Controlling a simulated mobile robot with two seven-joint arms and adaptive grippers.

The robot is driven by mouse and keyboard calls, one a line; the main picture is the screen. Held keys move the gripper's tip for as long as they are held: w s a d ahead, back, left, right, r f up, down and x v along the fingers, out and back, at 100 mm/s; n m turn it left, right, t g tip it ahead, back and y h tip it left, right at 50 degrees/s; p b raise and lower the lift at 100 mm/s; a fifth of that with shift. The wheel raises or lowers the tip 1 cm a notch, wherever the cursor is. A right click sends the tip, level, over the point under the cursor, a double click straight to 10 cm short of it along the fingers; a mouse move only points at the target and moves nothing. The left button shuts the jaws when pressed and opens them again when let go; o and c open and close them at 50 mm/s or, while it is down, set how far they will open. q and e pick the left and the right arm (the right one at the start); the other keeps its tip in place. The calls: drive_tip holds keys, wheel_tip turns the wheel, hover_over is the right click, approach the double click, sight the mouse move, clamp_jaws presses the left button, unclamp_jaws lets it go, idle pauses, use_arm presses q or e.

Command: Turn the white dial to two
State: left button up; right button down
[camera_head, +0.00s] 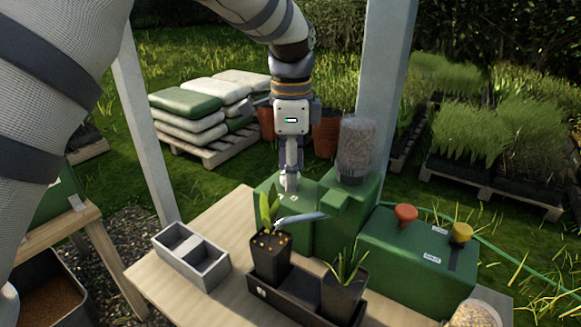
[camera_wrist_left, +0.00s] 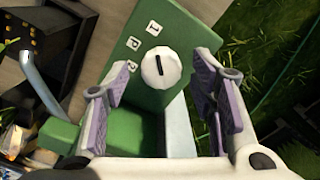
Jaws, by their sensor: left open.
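The white dial (camera_wrist_left: 166,78) sits on top of a green box (camera_wrist_left: 185,35) and has a short black line on its face. The line's upper end points roughly at the uppermost label (camera_wrist_left: 154,28), which looks like a 1. Two more white labels, a middle one (camera_wrist_left: 133,44) and a lower one (camera_wrist_left: 116,70), curve down to the left; their marks are hard to read. My left gripper (camera_wrist_left: 160,104) is open, its purple-padded fingers on either side of the dial and apart from it. In the head view my left gripper (camera_head: 290,182) points down over the green box (camera_head: 340,235) and hides the dial. My right gripper is not in view.
A clear hopper (camera_head: 357,148) stands on the green box, close right of my left gripper. A grey lever (camera_head: 300,218) and potted plants (camera_head: 270,255) are in front. A second green box (camera_head: 415,260) with orange (camera_head: 405,212) and yellow (camera_head: 462,232) knobs is at right.

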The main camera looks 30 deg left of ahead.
use_arm(q)
drive_tip(key=shift+f, duration=0.15)
drive_tip(key=c, duration=1.1)
drive_tip(key=shift+c, duration=0.2)
